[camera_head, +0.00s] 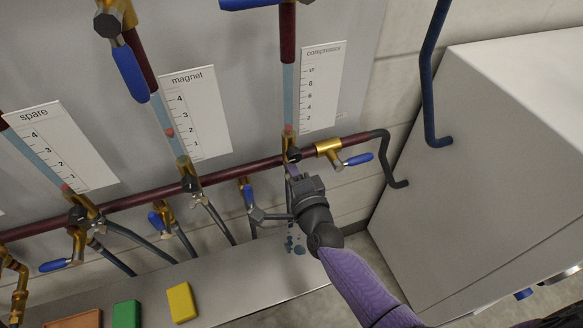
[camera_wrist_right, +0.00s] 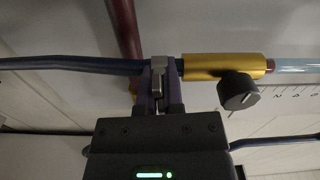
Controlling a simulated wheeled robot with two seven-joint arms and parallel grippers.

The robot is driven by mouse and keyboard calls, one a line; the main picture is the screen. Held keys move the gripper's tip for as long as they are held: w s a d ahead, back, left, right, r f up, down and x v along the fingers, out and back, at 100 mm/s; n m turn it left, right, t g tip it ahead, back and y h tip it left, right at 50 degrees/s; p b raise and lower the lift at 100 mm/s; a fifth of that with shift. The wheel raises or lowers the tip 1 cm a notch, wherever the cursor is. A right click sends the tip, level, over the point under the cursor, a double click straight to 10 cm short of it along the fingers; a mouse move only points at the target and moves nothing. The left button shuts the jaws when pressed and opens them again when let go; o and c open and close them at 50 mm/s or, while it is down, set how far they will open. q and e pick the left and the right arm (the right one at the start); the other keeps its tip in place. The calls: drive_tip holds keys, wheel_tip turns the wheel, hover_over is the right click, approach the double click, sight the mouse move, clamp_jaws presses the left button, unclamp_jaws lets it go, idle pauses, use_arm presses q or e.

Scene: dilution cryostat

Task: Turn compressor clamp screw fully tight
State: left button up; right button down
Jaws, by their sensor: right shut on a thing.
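The compressor clamp (camera_wrist_right: 160,65) is a small silver metal piece around the dark hose (camera_wrist_right: 70,65), beside the brass fitting (camera_wrist_right: 210,66) in the right wrist view. Its screw (camera_wrist_right: 157,88) points down between the fingers of my right gripper (camera_wrist_right: 159,100), which is shut on it. In the head view my right gripper (camera_head: 292,172) reaches up to just below the compressor flow tube (camera_head: 289,95); there the clamp and screw are hidden by the gripper. The compressor scale plate (camera_head: 321,85) stands right of the tube. My left gripper is not in view.
A black knob (camera_wrist_right: 238,91) sits close to the right gripper. A dark red pipe (camera_head: 235,168) and a blue-handled valve (camera_head: 358,159) are near. Bluish spots (camera_head: 294,245) lie on the ledge (camera_head: 235,284) below. A grey cabinet (camera_head: 470,170) stands at right.

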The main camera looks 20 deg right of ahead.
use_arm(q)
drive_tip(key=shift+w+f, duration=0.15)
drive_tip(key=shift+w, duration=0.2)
use_arm(e)
drive_tip(key=shift+f+m, duration=0.1)
drive_tip(key=shift+m, duration=0.4)
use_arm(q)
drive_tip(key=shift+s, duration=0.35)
use_arm(e)
drive_tip(key=c, duration=0.8)
unclamp_jaws()
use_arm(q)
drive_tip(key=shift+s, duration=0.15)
use_arm(e)
drive_tip(key=shift+o, duration=0.2)
drive_tip(key=shift+s, duration=0.45)
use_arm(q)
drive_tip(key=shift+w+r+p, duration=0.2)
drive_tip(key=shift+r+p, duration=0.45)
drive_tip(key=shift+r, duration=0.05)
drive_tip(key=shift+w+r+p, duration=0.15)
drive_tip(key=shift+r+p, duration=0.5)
use_arm(e)
drive_tip(key=s, duration=0.9)
drive_tip(key=shift+d, duration=0.15)
